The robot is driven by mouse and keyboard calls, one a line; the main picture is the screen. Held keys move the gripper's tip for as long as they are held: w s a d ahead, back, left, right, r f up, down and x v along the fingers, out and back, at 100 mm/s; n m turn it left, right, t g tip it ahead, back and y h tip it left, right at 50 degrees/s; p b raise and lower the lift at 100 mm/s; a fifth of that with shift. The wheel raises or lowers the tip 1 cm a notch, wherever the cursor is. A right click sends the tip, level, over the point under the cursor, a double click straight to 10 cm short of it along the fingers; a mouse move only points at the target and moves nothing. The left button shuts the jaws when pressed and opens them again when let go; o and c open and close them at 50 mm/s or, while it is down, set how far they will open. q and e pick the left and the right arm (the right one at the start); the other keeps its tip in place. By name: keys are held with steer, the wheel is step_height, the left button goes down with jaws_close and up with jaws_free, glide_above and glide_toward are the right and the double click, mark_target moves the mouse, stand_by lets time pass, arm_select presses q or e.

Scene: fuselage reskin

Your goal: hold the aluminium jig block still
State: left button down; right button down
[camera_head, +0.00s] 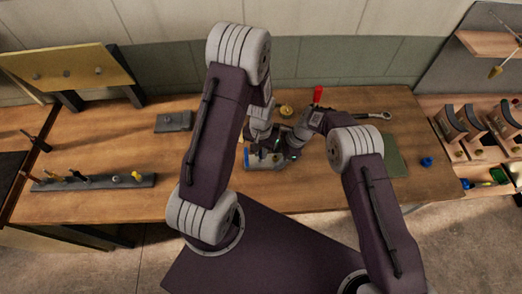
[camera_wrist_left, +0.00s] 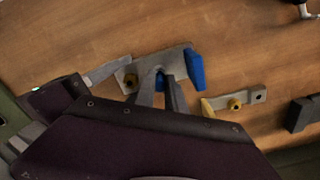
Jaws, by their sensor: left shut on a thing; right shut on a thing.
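The aluminium jig block (camera_wrist_left: 150,65) is a flat grey metal piece with a blue end, lying on the wooden bench in the left wrist view. In the head view its grey body (camera_head: 265,163) shows low beside the grippers, at the middle of the bench. My left gripper (camera_wrist_left: 161,92) is shut on the block, its fingers reaching its near edge with a bit of blue between them. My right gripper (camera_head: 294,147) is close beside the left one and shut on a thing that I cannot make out. My arms and grippers hide much of the block.
A dark rail with small tools (camera_head: 93,182) and a grey box (camera_head: 174,121) lie left. A red-handled tool (camera_head: 318,95), a wrench (camera_head: 374,115), a green mat (camera_head: 392,155) and a blue item (camera_head: 426,162) lie right. Bare bench lies between the rail and the grippers.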

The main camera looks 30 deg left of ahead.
arm_select(q)
steer(key=shift+f, duration=0.6)
steer(key=c, duration=1.3)
jaws_free()
steer(key=shift+r, duration=2.5)
arm_select(e)
steer(key=shift+c, duration=2.2)
jaws_free()
